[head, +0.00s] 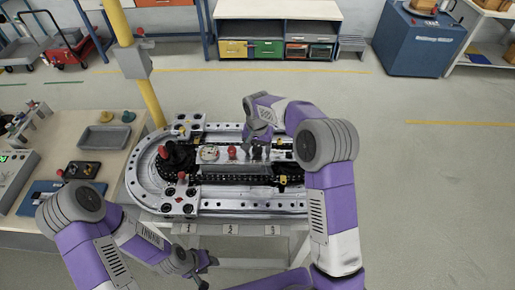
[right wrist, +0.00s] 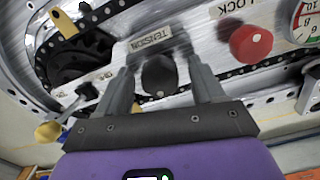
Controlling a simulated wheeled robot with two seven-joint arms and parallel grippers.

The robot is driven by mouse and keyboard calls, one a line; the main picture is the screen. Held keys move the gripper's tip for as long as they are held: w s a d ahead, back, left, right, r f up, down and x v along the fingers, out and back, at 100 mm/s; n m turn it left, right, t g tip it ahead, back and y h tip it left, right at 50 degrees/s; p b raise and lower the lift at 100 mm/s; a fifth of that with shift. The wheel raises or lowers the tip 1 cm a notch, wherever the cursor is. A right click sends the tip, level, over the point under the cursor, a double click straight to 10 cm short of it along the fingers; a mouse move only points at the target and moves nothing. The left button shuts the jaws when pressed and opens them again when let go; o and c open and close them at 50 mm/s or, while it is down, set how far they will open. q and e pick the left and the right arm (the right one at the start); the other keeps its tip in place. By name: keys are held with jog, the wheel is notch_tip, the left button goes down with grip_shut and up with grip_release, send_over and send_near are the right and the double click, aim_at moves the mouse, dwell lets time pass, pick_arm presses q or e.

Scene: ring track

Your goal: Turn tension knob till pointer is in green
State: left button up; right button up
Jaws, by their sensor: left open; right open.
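The black tension knob (right wrist: 160,76) sits below a "TENSION" label (right wrist: 150,38) in the right wrist view. My right gripper (right wrist: 162,70) is open, with one finger on each side of the knob; I cannot tell whether they touch it. In the head view my right gripper (head: 257,150) is over the track's middle panel and mostly hides the knob. The gauge (head: 209,153) lies left on the panel; only its edge (right wrist: 309,25) shows in the right wrist view, and its pointer cannot be read. My left gripper (head: 205,266) is open and empty in front of the track stand.
A red lock knob (right wrist: 251,43) is beside the tension knob, between it and the gauge. A yellow post (head: 152,95) rises behind. A side table with a grey tray (head: 104,137) is at left.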

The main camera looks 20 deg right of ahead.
jog(key=c, duration=1)
jog(key=shift+c, duration=0.2)
